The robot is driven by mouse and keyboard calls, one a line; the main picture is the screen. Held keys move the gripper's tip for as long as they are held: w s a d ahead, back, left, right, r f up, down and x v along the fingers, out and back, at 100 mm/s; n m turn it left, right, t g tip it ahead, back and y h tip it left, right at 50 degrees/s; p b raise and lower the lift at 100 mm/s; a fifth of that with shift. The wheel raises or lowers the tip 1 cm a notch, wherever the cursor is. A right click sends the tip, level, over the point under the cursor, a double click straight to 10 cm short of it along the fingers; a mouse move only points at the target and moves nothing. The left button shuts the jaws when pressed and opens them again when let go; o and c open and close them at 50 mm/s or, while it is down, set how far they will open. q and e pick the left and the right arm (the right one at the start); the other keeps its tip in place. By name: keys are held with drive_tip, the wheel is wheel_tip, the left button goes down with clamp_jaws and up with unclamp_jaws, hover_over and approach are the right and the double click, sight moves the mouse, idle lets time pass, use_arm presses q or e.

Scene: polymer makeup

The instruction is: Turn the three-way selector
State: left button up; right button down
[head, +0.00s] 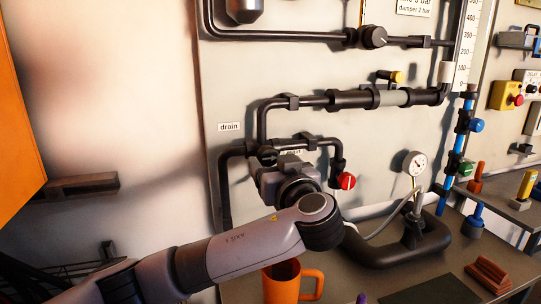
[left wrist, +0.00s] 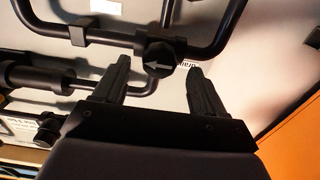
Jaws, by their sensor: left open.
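The selector is a round black knob with a white arrow (left wrist: 158,56), set on a black pipe junction in the left wrist view. The arrow points left in that view. In the head view the knob (head: 266,154) shows partly behind my left gripper (head: 272,165), below the drain label (head: 229,127). My left gripper is open, with one finger on each side of the knob in the left wrist view. Whether the fingers touch the knob I cannot tell. My right gripper is not in view.
A red knob (head: 347,181) sits on the pipe just right of my gripper. An orange mug (head: 293,284) stands on the bench below my arm. An orange panel (head: 18,110) is at far left.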

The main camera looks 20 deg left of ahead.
use_arm(q)
drive_tip(key=shift+x, duration=1)
drive_tip(key=c, duration=1.1)
drive_tip(key=shift+o, duration=0.2)
drive_tip(key=shift+f, duration=0.1)
